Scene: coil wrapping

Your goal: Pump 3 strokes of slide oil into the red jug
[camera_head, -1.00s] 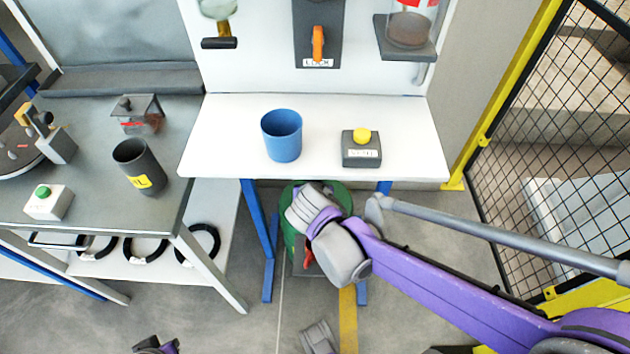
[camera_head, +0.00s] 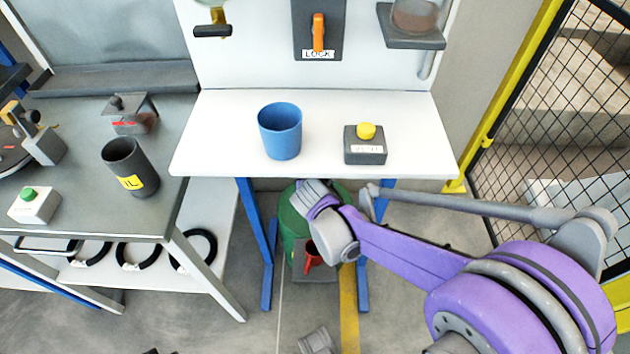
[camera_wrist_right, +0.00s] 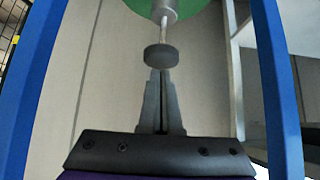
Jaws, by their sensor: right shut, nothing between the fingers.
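The green drum (camera_head: 290,215) stands on the floor under the white table, partly hidden by my right arm. The red jug (camera_head: 311,257) is low at the drum's front, mostly hidden behind my right wrist. In the right wrist view the green drum (camera_wrist_right: 190,8) is at the top, with a thin rod ending in a dark round knob (camera_wrist_right: 161,58). My right gripper (camera_wrist_right: 160,75) is shut and empty, its tips right at the knob in the picture; I cannot tell whether they touch. In the head view its fingers are hidden.
The white table (camera_head: 220,140) above holds a blue cup (camera_head: 281,132) and a yellow-button box (camera_head: 365,150). Blue table legs (camera_head: 268,270) flank the drum. A grey bench (camera_head: 80,205) stands left, a mesh fence (camera_head: 545,110) right.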

